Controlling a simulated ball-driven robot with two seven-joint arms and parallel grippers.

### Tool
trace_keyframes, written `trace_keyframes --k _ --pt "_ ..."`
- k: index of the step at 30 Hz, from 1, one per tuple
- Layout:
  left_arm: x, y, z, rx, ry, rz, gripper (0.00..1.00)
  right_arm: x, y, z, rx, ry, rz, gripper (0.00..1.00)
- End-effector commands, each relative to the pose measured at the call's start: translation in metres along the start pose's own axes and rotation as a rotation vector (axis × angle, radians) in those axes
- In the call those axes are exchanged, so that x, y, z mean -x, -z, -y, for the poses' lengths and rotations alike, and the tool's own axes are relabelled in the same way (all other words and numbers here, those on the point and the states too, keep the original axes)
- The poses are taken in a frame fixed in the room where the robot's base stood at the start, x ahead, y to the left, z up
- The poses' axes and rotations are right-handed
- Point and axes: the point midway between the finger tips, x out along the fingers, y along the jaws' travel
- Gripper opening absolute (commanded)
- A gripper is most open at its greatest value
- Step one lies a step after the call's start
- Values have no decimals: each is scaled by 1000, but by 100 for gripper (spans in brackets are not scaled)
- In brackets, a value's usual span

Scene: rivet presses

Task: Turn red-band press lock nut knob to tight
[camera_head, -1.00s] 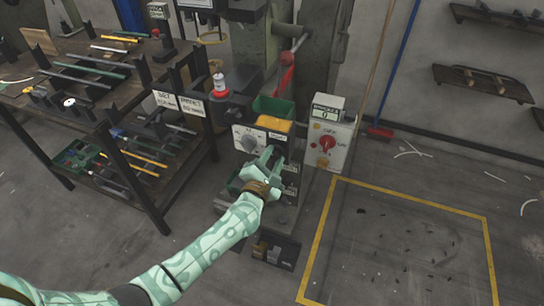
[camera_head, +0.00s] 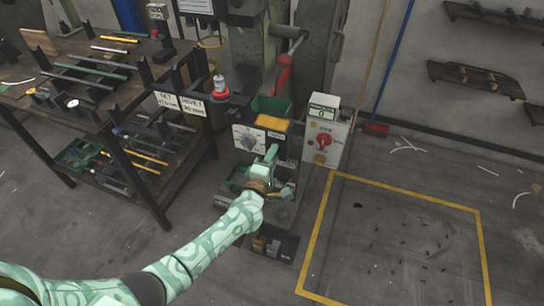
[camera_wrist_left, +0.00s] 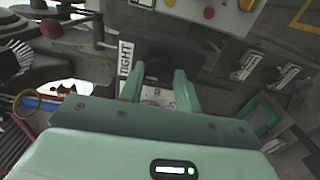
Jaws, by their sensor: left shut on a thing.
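The press (camera_head: 262,60) stands in the middle of the head view, with a white dial plate (camera_head: 248,139) and a yellow block (camera_head: 272,123) on its front. My left gripper (camera_head: 271,157) is at the press front, below the yellow block. A white label reading "TIGHT" (camera_wrist_left: 124,57) lies just left of the knob. In the head view the hand hides the knob.
A grey control box (camera_head: 325,135) with a red knob stands right of the press. A green bin (camera_head: 271,106) sits above the yellow block. A rack (camera_head: 120,125) with rods and tools stands at the left. Yellow-lined floor (camera_head: 400,240) at the right is mostly clear.

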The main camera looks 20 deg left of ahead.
Motion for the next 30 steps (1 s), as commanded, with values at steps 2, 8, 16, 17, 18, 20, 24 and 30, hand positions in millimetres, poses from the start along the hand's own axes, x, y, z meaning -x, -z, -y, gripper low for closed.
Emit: trace_keyframes --k 2,8,16,17,18,20,24,30 --pt "1 -1 2 -15 4 1 10 1 0 0 0 0 0 75" --pt "1 -1 2 -32 5 2 10 1 0 0 0 0 -1 75" --pt "1 -1 3 -34 5 2 10 1 0 0 1 0 0 75" --pt "1 -1 3 -34 5 2 10 1 0 0 1 0 0 75" --pt "1 -1 3 -34 5 2 41 1 0 0 1 0 0 75" --pt "1 -1 3 -34 5 2 55 1 0 0 1 0 0 75" --pt "1 0 2 -32 3 1 55 1 0 0 1 0 0 75" --pt "5 0 1 -32 3 1 55 3 1 0 1 0 -2 75"
